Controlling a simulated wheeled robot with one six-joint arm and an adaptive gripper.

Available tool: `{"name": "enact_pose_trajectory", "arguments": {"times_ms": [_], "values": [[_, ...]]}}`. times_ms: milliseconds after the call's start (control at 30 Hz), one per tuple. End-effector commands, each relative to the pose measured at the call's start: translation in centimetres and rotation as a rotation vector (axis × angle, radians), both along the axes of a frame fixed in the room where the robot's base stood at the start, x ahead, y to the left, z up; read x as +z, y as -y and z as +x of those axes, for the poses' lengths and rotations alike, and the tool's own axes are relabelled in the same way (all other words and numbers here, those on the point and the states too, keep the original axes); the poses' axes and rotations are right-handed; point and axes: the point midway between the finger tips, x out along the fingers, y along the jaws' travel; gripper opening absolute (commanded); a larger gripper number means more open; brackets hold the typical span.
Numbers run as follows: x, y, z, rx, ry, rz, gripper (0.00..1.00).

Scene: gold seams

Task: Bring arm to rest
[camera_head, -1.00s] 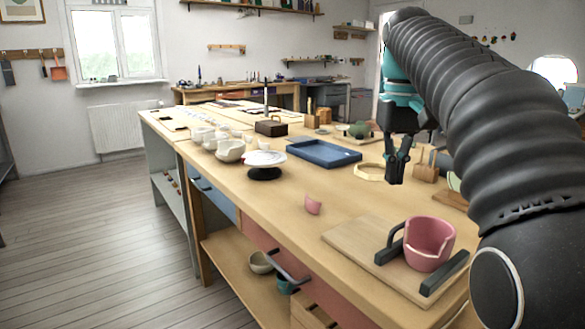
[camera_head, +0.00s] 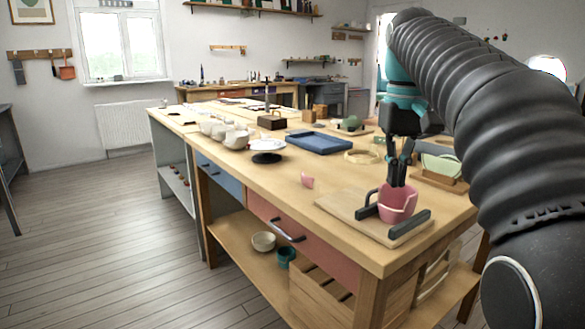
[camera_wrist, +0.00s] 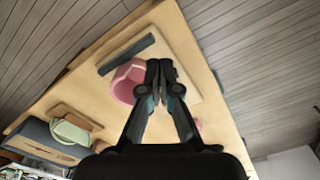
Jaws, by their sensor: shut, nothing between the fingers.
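My gripper (camera_head: 397,172) hangs fingers-down from my arm over the near right part of the workbench. Its dark fingers are shut with nothing between them. In the head view they overlap the pink broken cup (camera_head: 398,204). In the wrist view the shut fingertips (camera_wrist: 159,72) show just beside the cup (camera_wrist: 124,86) and above the board. I cannot tell the exact height over the cup. The cup stands on a wooden board (camera_head: 348,204) between dark bars. A pink shard (camera_head: 307,181) lies on the bench left of the board.
The wooden workbench (camera_head: 232,170) also bears a blue tray (camera_head: 320,142), a black stand with a white dish (camera_head: 267,157), white bowls (camera_head: 236,139) and a wooden ring (camera_head: 362,157). A green bowl (camera_head: 441,165) stands behind my gripper. The floor on the left is clear.

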Motion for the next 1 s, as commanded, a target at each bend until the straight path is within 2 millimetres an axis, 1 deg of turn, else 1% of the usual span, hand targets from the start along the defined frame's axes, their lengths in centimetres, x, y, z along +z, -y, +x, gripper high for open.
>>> {"name": "enact_pose_trajectory", "arguments": {"times_ms": [133,367,567,667,767,867,1000], "values": [[-0.6,-0.8,-0.8,0.01,0.018,-0.001,0.0],[-2.0,-1.2,-2.6,0.002,0.065,-0.002,0.0],[-4.1,-1.4,-5.1,-0.012,0.128,-0.002,0.0],[-6.1,-1.6,-7.2,-0.024,0.175,-0.001,0.0],[-8.6,-1.8,-9.4,-0.035,0.228,0.0,0.0],[-11.4,-2.0,-11.7,-0.047,0.283,0.003,0.0],[-15.7,-2.2,-14.8,-0.062,0.356,0.01,0.0]]}}
